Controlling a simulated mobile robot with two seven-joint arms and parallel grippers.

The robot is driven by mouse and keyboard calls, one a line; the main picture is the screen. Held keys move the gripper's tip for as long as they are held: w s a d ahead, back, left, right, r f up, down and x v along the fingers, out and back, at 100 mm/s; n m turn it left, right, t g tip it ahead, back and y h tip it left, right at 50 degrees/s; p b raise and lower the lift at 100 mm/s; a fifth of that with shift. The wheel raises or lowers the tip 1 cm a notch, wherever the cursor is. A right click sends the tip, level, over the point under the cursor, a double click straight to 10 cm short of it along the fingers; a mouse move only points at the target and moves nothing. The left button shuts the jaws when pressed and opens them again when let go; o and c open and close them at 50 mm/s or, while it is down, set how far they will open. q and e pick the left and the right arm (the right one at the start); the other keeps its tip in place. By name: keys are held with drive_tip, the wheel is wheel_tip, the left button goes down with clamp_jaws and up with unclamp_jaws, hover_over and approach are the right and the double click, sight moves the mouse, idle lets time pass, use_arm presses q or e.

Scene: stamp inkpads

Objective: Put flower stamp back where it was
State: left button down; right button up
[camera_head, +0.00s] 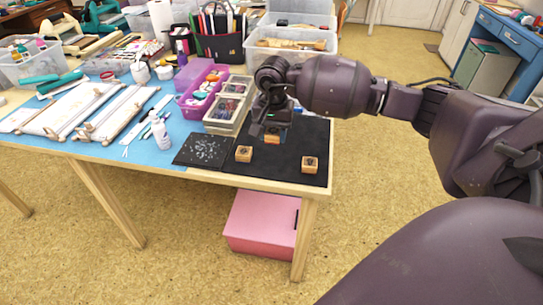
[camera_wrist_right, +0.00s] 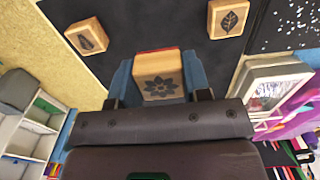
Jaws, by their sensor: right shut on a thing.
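The flower stamp (camera_wrist_right: 158,76) is a wooden block with a dark flower on its top face and a bit of red at its far edge. It sits between the two blue fingers of my right gripper (camera_wrist_right: 158,78), which is shut on it. In the head view my right gripper (camera_head: 272,130) holds the stamp (camera_head: 272,138) at or just above the black mat (camera_head: 285,170); I cannot tell whether it touches. The leaf stamp (camera_wrist_right: 229,18) and another wooden stamp (camera_wrist_right: 87,37) stand apart from it on the mat. My left gripper is not in view.
The two other stamps (camera_head: 243,153) (camera_head: 310,164) stand near the table's front edge. A speckled black sheet (camera_head: 203,151) lies left of them. A tray of inkpads (camera_head: 228,103) and a purple bin (camera_head: 200,86) stand behind. A white bottle (camera_head: 159,131) stands farther left.

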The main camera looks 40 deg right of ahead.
sight(273, 162)
wheel_tip(273, 162, down, 8)
drive_tip(key=shift+r+b, duration=0.1)
drive_tip(key=shift+b, duration=0.4)
drive_tip(key=shift+f, duration=0.3)
drive_tip(key=shift+r, duration=0.1)
drive_tip(key=shift+f, duration=0.25)
drive_tip(key=o, duration=0.8)
drive_tip(key=shift+o, duration=0.2)
drive_tip(key=shift+r, duration=0.1)
